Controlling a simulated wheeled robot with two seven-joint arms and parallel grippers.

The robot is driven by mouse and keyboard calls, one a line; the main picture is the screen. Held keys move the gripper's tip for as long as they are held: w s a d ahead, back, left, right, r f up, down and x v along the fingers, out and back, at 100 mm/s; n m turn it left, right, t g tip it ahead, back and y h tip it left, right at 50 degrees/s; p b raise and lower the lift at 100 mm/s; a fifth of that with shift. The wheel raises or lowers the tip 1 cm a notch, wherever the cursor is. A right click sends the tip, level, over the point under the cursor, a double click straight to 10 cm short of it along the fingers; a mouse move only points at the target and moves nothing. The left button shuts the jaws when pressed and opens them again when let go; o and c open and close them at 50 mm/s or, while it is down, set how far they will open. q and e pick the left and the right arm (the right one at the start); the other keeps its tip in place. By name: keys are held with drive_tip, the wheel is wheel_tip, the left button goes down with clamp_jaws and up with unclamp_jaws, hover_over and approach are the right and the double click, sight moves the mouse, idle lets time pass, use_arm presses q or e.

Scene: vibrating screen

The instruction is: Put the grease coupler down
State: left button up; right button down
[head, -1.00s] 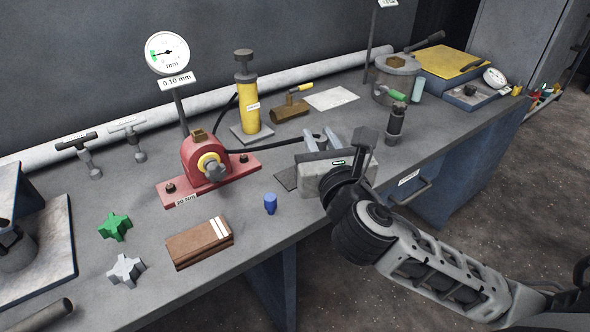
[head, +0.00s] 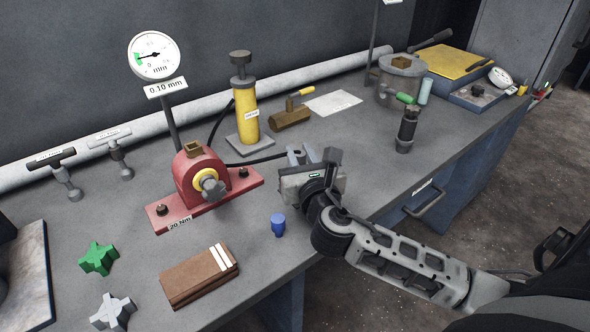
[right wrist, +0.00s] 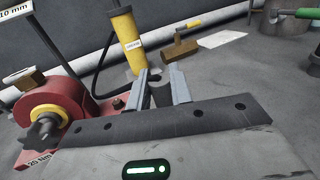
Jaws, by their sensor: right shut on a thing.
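My right gripper (head: 302,154) is shut at the end of the black hose, to the right of the red bearing block. The grease coupler (right wrist: 160,94) shows as a small dark piece between its two fingers in the right wrist view; in the head view the gripper mostly hides it. The black hose (head: 258,159) runs along the bench from the yellow grease pump (head: 246,115) to the gripper. The gripper is low over the bench; I cannot tell whether the coupler touches it. My left gripper is out of view.
The red bearing block (head: 196,165) with a dial gauge (head: 153,55) stands left of the gripper. A blue capped piece (head: 278,225) and a brown block (head: 200,276) lie in front. A brass-coloured hammer-like tool (head: 290,118) and white sheet (head: 333,103) lie behind.

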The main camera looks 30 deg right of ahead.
drive_tip(key=shift+f+b, duration=1.2)
drive_tip(key=shift+f, duration=0.35)
drive_tip(key=c, duration=1.3)
unclamp_jaws()
drive_tip(key=shift+o, duration=0.2)
drive_tip(key=shift+r, duration=0.1)
drive_tip(key=shift+s+r, duration=0.1)
drive_tip(key=b+v, duration=0.1)
drive_tip(key=v, duration=1.1)
drive_tip(key=shift+r, duration=0.1)
